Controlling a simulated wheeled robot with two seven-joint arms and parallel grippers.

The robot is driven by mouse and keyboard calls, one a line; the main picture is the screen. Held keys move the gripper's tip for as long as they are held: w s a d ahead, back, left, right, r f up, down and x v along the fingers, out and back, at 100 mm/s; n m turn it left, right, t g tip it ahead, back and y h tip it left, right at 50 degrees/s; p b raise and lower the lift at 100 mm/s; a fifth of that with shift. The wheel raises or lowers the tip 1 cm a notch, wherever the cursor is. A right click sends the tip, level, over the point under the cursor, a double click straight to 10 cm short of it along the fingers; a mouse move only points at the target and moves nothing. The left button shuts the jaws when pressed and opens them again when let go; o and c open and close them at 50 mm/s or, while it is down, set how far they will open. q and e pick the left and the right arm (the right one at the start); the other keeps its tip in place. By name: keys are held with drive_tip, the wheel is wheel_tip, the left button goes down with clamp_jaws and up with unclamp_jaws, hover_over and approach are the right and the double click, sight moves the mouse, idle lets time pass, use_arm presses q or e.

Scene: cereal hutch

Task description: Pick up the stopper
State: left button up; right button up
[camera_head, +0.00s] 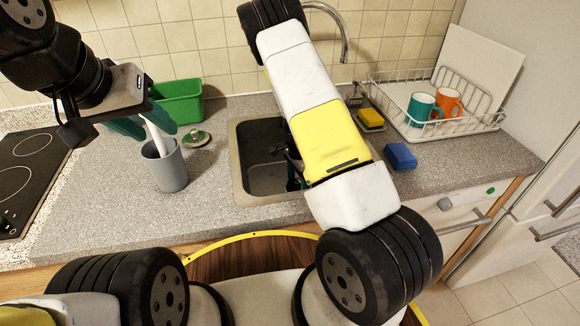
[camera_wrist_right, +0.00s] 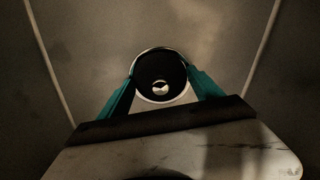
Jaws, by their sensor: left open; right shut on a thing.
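The stopper (camera_wrist_right: 161,77) shows in the right wrist view as a round dark disc with a pale rim and a small shiny centre. The teal fingers of my right gripper (camera_wrist_right: 161,86) are shut on it from both sides, down in the sink (camera_head: 240,165). In the head view my right arm hides the stopper and most of that gripper. My left gripper (camera_head: 146,122) is open above a grey cup (camera_head: 171,172) on the counter. White handles (camera_head: 158,138) stand up from the cup between or close to its teal fingers.
A green bin (camera_head: 180,103) and a round lid-like piece (camera_head: 196,138) are behind the cup. A hob (camera_head: 25,175) is at the left. Right of the sink are sponges (camera_head: 400,156) and a dish rack (camera_head: 480,122) with two mugs. The front counter is clear.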

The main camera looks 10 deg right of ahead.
drive_tip(key=shift+r, duration=0.1)
wheel_tip(320, 180, up, 10)
drive_tip(key=shift+f, duration=0.1)
idle(0.4)
wheel_tip(320, 180, up, 13)
hover_over(297, 181)
idle(1.4)
